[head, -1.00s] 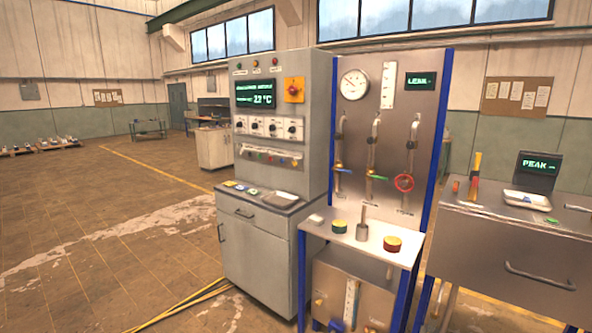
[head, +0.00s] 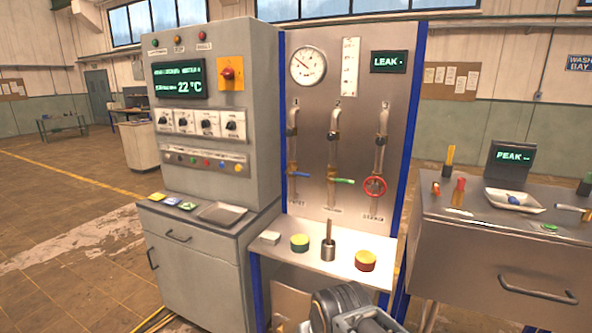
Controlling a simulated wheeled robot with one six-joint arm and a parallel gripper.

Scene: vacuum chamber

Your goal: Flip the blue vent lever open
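The blue vent lever (head: 299,175) is on the left pipe of the upright metal panel (head: 350,110). It is a short bar that looks roughly level. To its right are a green lever (head: 342,181) on the middle pipe and a red handwheel (head: 374,186) on the right pipe. Part of my arm shows at the bottom centre, below and in front of the panel's shelf. The fingertips of my gripper cannot be made out.
A shelf (head: 300,262) juts out below the levers. It carries a green-and-yellow round piece (head: 299,243), a metal cylinder with a rod (head: 328,248) and a red-and-yellow round piece (head: 365,261). A grey control cabinet (head: 190,250) stands left, a metal bench (head: 480,260) right.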

